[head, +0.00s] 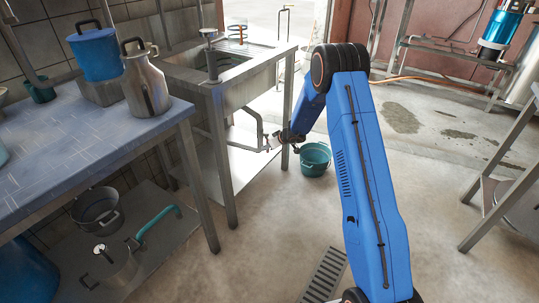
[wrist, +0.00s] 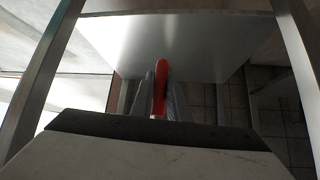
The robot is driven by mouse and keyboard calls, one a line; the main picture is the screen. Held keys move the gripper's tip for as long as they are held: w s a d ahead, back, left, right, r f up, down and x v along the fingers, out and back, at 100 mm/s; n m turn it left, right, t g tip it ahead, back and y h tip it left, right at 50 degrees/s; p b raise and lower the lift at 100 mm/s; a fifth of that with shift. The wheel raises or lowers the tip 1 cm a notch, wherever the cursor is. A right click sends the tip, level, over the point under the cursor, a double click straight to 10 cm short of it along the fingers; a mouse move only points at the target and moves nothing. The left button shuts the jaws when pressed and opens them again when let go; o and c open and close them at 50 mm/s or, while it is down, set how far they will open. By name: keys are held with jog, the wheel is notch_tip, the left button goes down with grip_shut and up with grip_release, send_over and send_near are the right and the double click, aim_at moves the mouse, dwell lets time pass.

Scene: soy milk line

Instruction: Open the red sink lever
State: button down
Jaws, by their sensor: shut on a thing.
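The red sink lever (wrist: 160,88) shows in the wrist view, standing up between the two fingers of my gripper (wrist: 161,100). The fingers are closed on it from both sides. In the head view my gripper (head: 274,141) is small, at the end of my blue arm, below the front of the metal sink (head: 262,72) and beside the sink's drain pipe (head: 247,116). The lever is too small and too covered by my gripper to make out clearly in the head view.
A teal bucket (head: 314,160) stands on the floor just right of my gripper. The sink table's front leg (head: 286,112) is close by. A blue-topped table (head: 75,135) with a metal jug (head: 145,85) is at the left.

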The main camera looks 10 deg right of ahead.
jog(key=shift+w+d, duration=0.1)
dwell(0.5)
jog(key=c, duration=1.7)
grip_release()
jog(key=v, duration=1.7)
jog(key=shift+s+r, duration=0.15)
jog(key=shift+s, duration=0.1)
